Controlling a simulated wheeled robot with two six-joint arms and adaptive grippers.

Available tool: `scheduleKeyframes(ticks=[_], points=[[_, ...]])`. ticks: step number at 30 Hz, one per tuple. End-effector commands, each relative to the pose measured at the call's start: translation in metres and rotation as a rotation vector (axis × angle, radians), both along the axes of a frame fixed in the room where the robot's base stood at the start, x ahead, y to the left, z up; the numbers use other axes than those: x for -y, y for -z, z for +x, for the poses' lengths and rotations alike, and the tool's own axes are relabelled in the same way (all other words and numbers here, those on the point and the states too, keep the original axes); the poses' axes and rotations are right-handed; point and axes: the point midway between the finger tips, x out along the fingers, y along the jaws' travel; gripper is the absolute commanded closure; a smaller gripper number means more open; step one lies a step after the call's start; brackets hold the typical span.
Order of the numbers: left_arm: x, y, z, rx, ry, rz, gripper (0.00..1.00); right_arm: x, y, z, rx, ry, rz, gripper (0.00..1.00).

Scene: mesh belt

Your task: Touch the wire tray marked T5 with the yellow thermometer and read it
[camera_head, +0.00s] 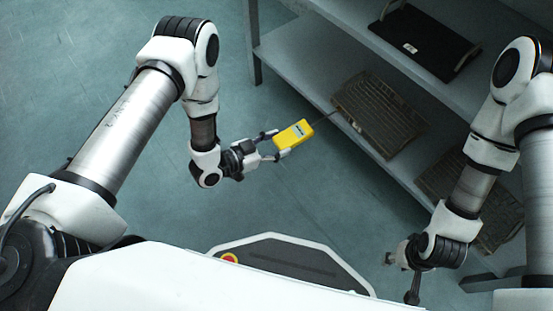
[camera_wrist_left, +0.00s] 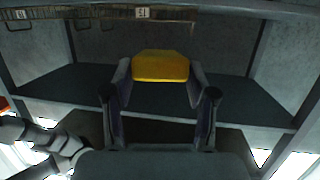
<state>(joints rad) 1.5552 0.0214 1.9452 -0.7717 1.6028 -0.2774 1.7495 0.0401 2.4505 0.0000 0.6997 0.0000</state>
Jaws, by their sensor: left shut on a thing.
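The yellow thermometer (camera_head: 293,135) is held in my left gripper (camera_head: 279,145), which is shut on its body. Its thin dark probe points up and right to the near left edge of a brown wire tray (camera_head: 380,113) on the middle shelf. I cannot tell whether the tip touches the tray. The thermometer's yellow end (camera_wrist_left: 160,66) shows between the fingers in the left wrist view. Above it there, a tray edge (camera_wrist_left: 85,15) carries small white labels too blurred to read. The reading cannot be made out. My right gripper (camera_head: 402,275) is low at the right, apart from the trays, its fingers partly hidden.
A black tray (camera_head: 425,42) with a white label lies on the shelf above. Another brown wire tray (camera_head: 465,185) is lower right, partly behind my right arm. The grey shelf rack (camera_head: 285,45) has an upright at its left end. The floor (camera_head: 310,205) before it is clear.

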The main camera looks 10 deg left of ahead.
Motion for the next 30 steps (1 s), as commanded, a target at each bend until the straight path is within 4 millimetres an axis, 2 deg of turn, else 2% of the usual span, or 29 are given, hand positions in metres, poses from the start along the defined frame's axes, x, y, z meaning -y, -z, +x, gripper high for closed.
scheduleKeyframes(ticks=[1, 5, 17, 20, 30], points=[[0.002, 0.013, -0.014, -0.002, 0.051, -0.001, 0.84, 0.0, 0.005, 0.0, 0.001, 0.0, 0.0, 0.6], [0.006, 0.023, -0.036, 0.002, 0.135, 0.0, 0.84, 0.0, 0.006, 0.0, 0.001, 0.0, 0.0, 0.6], [0.006, 0.019, -0.039, 0.004, 0.144, -0.002, 0.84, 0.0, -0.001, 0.001, 0.001, 0.0, 0.0, 0.6], [0.011, 0.024, -0.033, 0.007, 0.147, -0.003, 0.84, 0.0, 0.004, 0.001, 0.002, 0.0, 0.0, 0.6], [0.039, 0.03, 0.005, 0.007, 0.146, -0.003, 0.84, 0.0, 0.019, 0.0, 0.001, 0.0, 0.0, 0.6]])
